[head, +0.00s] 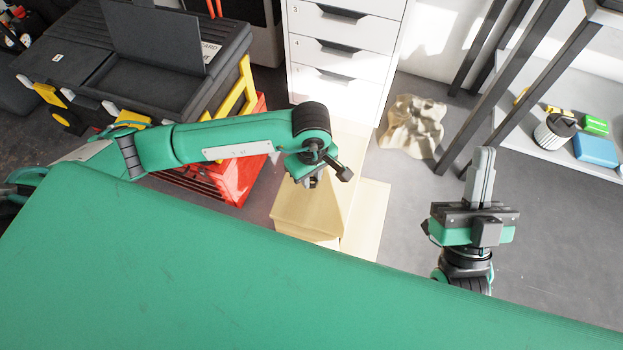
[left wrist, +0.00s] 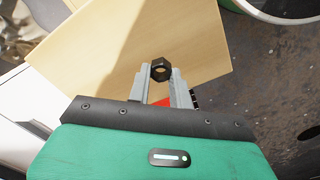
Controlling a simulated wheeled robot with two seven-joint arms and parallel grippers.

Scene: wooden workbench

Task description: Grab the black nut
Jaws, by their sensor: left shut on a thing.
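The black nut (left wrist: 160,69) is a small dark hexagonal piece with a light hole. In the left wrist view it sits between the fingertips of my left gripper (left wrist: 158,76), which is shut on it. In the head view my left gripper (head: 313,181) is over a pale wooden box-like piece, and I cannot pick out the nut there. My right gripper (head: 481,160) is at the right with its fingers together, pointing up the picture, and nothing shows between them.
The pale wooden piece (head: 308,213) is below my left gripper. A white drawer cabinet (head: 345,50) stands behind it. A red crate (head: 240,165) is to the left, beside a black case (head: 170,70). A crumpled tan bag (head: 412,125) lies on the grey floor. A metal-legged shelf stands right.

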